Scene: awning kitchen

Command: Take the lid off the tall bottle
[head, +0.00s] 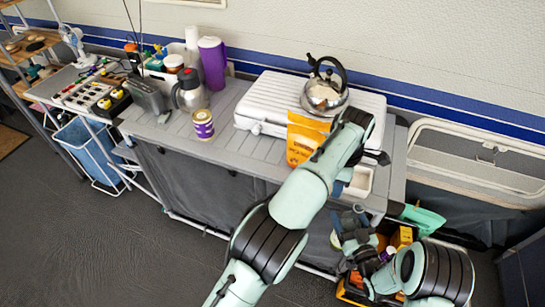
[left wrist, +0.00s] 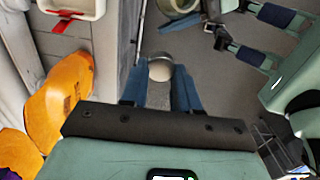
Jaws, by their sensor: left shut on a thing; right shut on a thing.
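My left gripper (head: 345,184) points down past the table's front edge. In the left wrist view its blue fingers are shut on a speckled grey piece (left wrist: 160,90) with a pale rounded end; I cannot tell for sure if it is the lid. My right gripper (head: 348,230) is lower, beyond the front right corner. It also shows in the left wrist view (left wrist: 216,25), shut on a round-ended thing (left wrist: 180,5) cut off by the top edge, possibly the tall bottle. The two held things look apart. A tall purple bottle (head: 212,63) stands upright on the table.
An orange bag (head: 304,138) and a kettle (head: 325,93) stand at the white case (head: 275,100), close to my left arm. A steel jug (head: 190,90) and a small can (head: 203,124) are further left. A bin (head: 350,291) is below my right gripper.

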